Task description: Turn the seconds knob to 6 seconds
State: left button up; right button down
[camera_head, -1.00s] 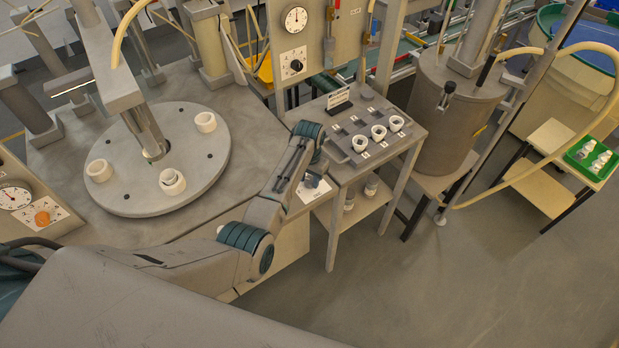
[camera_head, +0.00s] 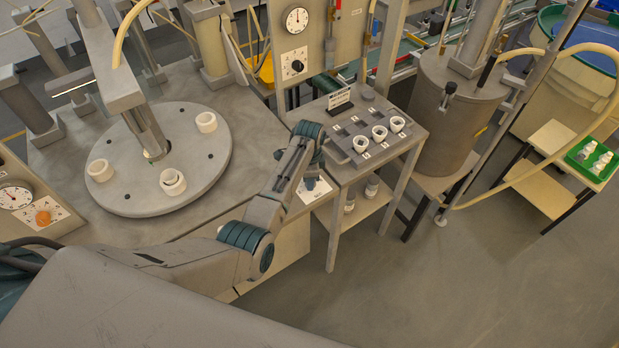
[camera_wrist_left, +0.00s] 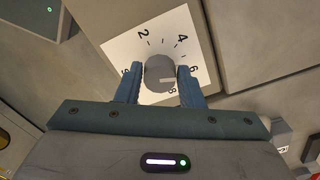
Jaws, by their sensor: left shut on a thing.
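The seconds knob (camera_wrist_left: 160,73) is a round grey knob with a pale line on its face. It sits on a white dial plate (camera_wrist_left: 118,48) marked 2, 4, 6 and 8. The line lies low on the knob and runs roughly sideways; I cannot tell exactly which mark it meets. My left gripper (camera_wrist_left: 160,80) is shut on the knob, one blue finger on each side. In the head view my left gripper (camera_head: 312,183) is at the dial plate (camera_head: 318,192) on the box front, and the knob is hidden. My right gripper is not in view.
A round turntable (camera_head: 135,195) with white sockets stands at left. A small table (camera_head: 345,182) with a socket tray is close right of my left wrist. Other dials are a black-knob one (camera_head: 296,66) and an orange-knob one (camera_head: 43,217). Floor at lower right is clear.

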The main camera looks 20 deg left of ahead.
pick_arm(q)
jog(key=shift+w+r+m, duration=0.1)
jog(key=shift+w+m, duration=0.05)
jog(key=shift+m, duration=0.95)
jog(key=o, duration=1)
jog(key=shift+r+b, duration=1.55)
jog(key=shift+r, duration=3.8)
